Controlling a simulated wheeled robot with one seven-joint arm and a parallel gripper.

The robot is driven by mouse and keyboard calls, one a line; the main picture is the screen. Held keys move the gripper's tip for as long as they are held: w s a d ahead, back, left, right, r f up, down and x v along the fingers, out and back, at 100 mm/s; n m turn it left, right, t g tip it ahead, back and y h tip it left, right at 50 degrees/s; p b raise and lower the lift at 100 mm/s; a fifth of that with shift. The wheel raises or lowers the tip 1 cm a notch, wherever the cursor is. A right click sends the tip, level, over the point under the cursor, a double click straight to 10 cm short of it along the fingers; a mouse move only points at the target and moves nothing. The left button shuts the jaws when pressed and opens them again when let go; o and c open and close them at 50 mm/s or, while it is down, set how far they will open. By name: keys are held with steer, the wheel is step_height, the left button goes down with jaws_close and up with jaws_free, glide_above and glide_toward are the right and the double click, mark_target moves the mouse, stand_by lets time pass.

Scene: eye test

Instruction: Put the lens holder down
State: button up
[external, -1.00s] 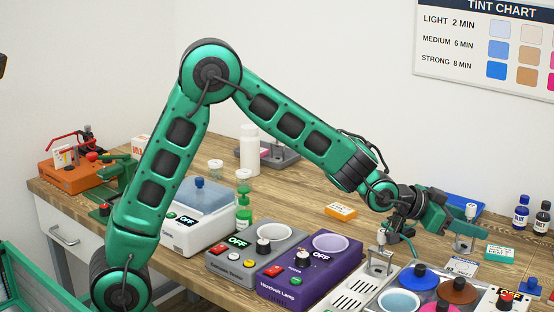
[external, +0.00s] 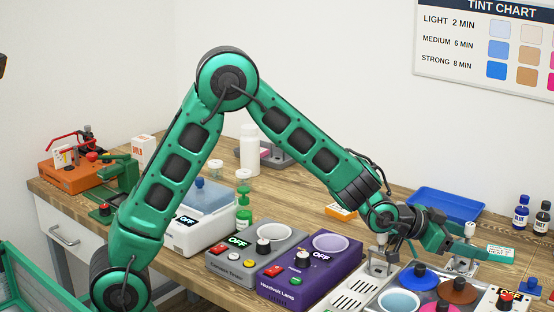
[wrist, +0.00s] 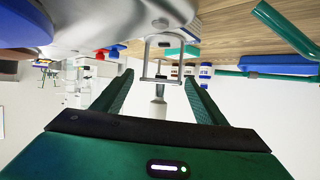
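The lens holder, a metal frame (external: 463,267) with a pale knob on top, is upright behind the tint unit at the right of the external view. In the wrist view, turned upside down, its frame (wrist: 160,79) and knob show between my fingers. My gripper (external: 500,245) reaches in from the left at knob height. Its fingers (wrist: 160,90) stand apart on both sides of the knob, with a gap visible each side. The holder's foot seems to be at the tabletop, but I cannot tell if it touches.
The tint unit (external: 443,308) with several coloured lids stands in front. A second metal holder (external: 380,264) stands by the slotted white rack (external: 352,298). A purple lamp (external: 305,275), blue tray (external: 446,201), teal-and-white box (external: 500,251) and blue bottles (external: 521,216) are near.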

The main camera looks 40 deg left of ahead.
steer(key=shift+r, duration=0.1)
steer(key=v, duration=1.2)
steer(key=shift+a, duration=0.1)
stand_by(0.4)
